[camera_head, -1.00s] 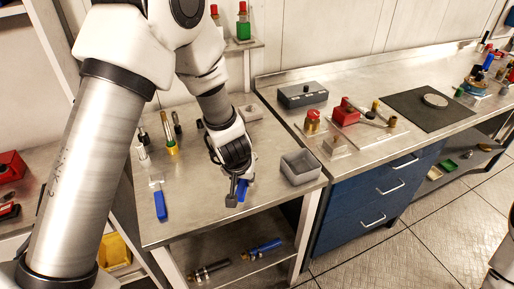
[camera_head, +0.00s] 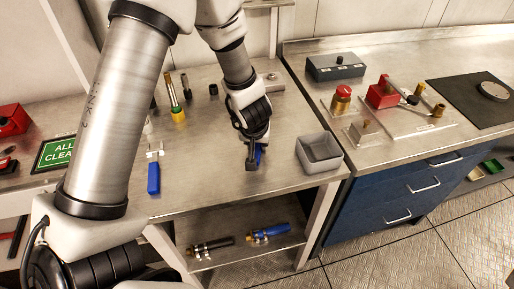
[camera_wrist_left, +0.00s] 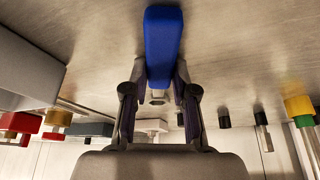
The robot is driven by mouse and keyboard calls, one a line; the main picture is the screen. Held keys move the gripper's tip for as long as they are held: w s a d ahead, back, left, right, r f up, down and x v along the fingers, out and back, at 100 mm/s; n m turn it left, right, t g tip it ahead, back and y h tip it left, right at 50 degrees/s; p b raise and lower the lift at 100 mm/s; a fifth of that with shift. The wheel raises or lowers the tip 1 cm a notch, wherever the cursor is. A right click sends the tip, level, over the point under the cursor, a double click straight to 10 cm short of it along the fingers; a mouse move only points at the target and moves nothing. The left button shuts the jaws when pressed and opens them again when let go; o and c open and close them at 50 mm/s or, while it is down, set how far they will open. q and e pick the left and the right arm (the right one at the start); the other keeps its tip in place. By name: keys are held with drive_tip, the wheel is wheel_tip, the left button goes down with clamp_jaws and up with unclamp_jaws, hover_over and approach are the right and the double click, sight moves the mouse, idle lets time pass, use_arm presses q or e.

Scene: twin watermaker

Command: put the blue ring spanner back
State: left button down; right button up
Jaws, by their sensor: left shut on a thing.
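My left gripper (camera_head: 254,163) is low over the front of the metal bench, left of the grey open bin. It is shut on the blue ring spanner (camera_head: 259,156), which the fingers mostly hide in the head view. In the left wrist view the spanner's blue handle (camera_wrist_left: 163,45) sticks out between the fingertips (camera_wrist_left: 160,76), and a small metal part shows behind it. I cannot tell whether the spanner touches the bench top. My right gripper is not in view.
A blue-handled tool with a forked metal head (camera_head: 153,178) lies on the bench to the left. The grey bin (camera_head: 320,153) stands at the right edge. Upright tools (camera_head: 178,112) stand at the back. Two tools (camera_head: 268,232) lie on the shelf below.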

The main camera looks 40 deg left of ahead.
use_arm(q)
drive_tip(key=shift+s+d+r, duration=0.1)
drive_tip(key=shift+s+r, duration=0.05)
drive_tip(key=shift+s, duration=0.1)
drive_tip(key=c, duration=0.9)
unclamp_jaws()
drive_tip(key=shift+w+f, duration=0.1)
drive_tip(key=shift+f, duration=0.1)
drive_tip(key=shift+c, duration=0.2)
drive_tip(key=shift+r, duration=0.1)
drive_tip(key=p+v, duration=0.5)
drive_tip(key=v, duration=0.7)
drive_tip(key=shift+p, duration=0.3)
